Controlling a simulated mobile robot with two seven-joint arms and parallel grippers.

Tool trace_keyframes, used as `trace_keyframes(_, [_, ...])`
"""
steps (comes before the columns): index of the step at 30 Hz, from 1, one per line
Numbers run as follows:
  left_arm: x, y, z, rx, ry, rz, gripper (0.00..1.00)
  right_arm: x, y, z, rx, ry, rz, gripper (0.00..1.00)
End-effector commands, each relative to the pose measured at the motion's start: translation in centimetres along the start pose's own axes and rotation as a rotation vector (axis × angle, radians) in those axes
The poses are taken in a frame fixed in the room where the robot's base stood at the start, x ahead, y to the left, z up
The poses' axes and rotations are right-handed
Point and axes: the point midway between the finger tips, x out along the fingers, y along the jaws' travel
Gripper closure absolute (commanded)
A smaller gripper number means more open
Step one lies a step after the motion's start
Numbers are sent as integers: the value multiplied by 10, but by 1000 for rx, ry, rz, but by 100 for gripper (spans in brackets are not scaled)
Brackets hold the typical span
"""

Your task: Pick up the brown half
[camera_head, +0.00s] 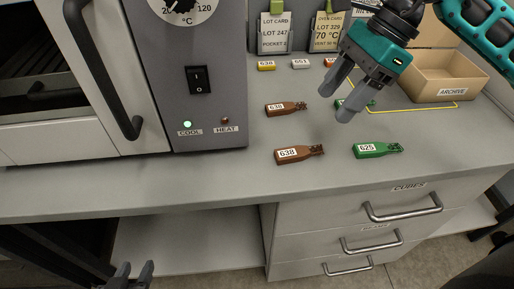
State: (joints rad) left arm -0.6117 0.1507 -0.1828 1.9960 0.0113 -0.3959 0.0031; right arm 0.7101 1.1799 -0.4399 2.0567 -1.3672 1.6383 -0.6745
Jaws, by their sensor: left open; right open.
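Two brown halves lie flat on the grey bench, each with a white label reading 638. The nearer brown half (312,151) is close to the bench's front edge. The farther brown half (282,109) lies behind it, slightly to the left. My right gripper (337,105) is open and empty, tilted, right of the farther brown half and apart from it. It partly covers a green half (369,102). Another green half (371,151), labelled 625, lies right of the nearer brown one. My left gripper (137,269) is open at the bottom edge, below the bench top, far from the halves.
A grey oven (190,110) with a lit COOL lamp stands at the left. Small tags (266,65) and two lot cards (276,35) are at the back. A cardboard box (440,90) marked ARCHIVE stands at the right. Drawers (340,217) are below the bench.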

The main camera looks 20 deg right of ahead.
Motion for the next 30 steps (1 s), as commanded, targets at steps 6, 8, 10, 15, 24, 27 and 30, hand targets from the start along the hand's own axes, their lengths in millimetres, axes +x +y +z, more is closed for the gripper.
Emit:
trace_keyframes(6, [1, 1, 0, 0, 5, 3, 57, 0, -2, -15, -14, 79, -24, 38])
trace_keyframes(8, [2, 2, 1, 0, 3, 5, 57, 10, -2, -16, -14, 77, -21, 38])
trace_keyframes(10, [3, 3, 2, -1, 0, 7, 57, 24, -2, -16, -14, 76, -20, 38])
trace_keyframes(15, [4, 5, 4, -5, -4, 10, 57, 54, -3, -18, -14, 73, -20, 38])
trace_keyframes(24, [5, 6, 2, -11, 1, 11, 57, 80, -2, -18, -14, 72, -20, 38])
trace_keyframes(27, [5, 6, 2, -11, 1, 11, 57, 96, -2, -18, -14, 71, -20, 38])
trace_keyframes(30, [5, 6, 2, -10, 2, 11, 57, 110, -3, -19, -13, 71, -22, 38])
